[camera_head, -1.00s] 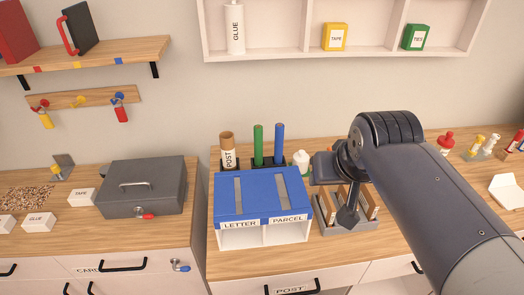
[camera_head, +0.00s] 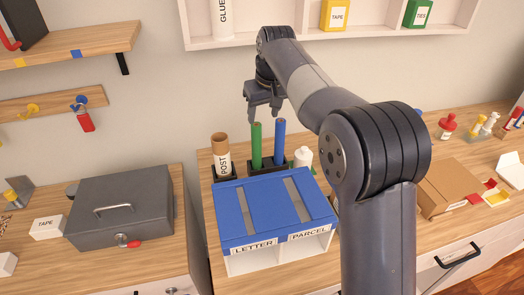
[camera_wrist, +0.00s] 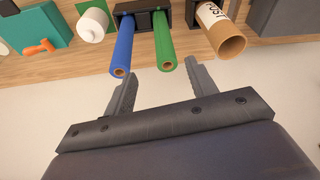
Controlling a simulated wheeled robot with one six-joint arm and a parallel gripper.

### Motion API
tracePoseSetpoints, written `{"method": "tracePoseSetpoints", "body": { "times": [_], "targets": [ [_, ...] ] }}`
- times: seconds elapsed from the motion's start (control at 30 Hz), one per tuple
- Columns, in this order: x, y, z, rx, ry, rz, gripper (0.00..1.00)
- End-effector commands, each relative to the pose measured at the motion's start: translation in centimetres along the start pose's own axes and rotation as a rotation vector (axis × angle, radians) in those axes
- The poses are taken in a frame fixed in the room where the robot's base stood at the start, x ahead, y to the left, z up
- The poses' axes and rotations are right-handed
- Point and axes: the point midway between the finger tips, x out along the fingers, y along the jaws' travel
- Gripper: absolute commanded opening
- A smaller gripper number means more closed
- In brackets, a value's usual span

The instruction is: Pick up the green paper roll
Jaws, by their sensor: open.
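The green paper roll (camera_head: 256,145) stands upright in a black holder (camera_head: 267,168) behind the blue-topped sorter. The blue roll (camera_head: 280,139) stands just to its right. In the head view my gripper (camera_head: 264,118) is above the rolls, fingers pointing down, close over the green roll's top. In the wrist view the gripper (camera_wrist: 162,85) is open and empty. There the green roll (camera_wrist: 164,42) lies beyond the fingers, nearer the right one, and the blue roll (camera_wrist: 124,45) is nearer the left one. Neither roll is between the fingers.
A brown tube (camera_head: 221,158) labelled POST stands left of the green roll. The blue-topped letter and parcel sorter (camera_head: 272,212) is in front. A white wall shelf (camera_head: 290,38) hangs above.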

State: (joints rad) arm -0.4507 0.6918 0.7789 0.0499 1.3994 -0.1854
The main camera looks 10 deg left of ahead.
Motion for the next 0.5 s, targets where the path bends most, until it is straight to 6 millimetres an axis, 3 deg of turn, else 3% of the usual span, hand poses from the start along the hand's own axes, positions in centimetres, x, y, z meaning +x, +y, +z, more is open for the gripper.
{"method": "tracePoseSetpoints", "body": {
  "times": [0.5],
  "targets": [
    [6.1,-0.4,-0.5,-0.012,-0.006,-0.004,0.54]
  ]
}}
